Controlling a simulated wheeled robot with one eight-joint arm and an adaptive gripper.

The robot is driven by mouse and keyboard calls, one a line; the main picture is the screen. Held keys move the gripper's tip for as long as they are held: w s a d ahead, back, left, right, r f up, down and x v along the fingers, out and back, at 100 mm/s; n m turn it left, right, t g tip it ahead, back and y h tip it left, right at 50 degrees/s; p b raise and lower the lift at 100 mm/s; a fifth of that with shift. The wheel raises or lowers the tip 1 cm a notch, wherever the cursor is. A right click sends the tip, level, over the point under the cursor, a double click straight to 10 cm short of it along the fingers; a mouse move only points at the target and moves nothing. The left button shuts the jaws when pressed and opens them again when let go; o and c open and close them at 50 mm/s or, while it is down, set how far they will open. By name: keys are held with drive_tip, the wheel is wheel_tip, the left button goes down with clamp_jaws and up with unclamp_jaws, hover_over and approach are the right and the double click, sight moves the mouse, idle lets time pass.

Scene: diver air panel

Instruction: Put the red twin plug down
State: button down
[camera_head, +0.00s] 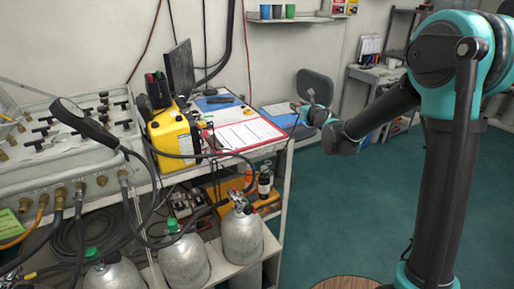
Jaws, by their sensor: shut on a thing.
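My gripper (298,107) is small in the picture, above the right end of the white bench, by the red-edged clipboard sheet (246,133). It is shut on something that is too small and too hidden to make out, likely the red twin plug. A thin dark lead (286,165) hangs from near the gripper and curves down past the bench edge. The yellow case (174,138) stands on the bench to the left, with small red parts (209,134) at its right side.
A blue clipboard (218,101) lies behind the sheet. Gas cylinders (243,235) stand below the bench.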

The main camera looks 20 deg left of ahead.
sight(258, 147)
drive_tip(key=s+a+r+n+g+y, duration=0.1)
drive_tip(key=s+a+r+n+y, duration=0.15)
drive_tip(key=s+a, duration=0.35)
drive_tip(key=s+a+r+n+g+y, duration=0.1)
drive_tip(key=s+a+r+g, duration=0.2)
drive_tip(key=a, duration=0.5)
drive_tip(key=shift+m+t, duration=0.25)
drive_tip(key=shift+t, duration=0.35)
drive_tip(key=f, duration=1.3)
drive_tip(key=s+f, duration=0.1)
drive_tip(key=f, duration=0.5)
drive_tip(key=shift+f, duration=0.3)
drive_tip(key=shift+f, duration=0.4)
drive_tip(key=c, duration=1.2)
unclamp_jaws()
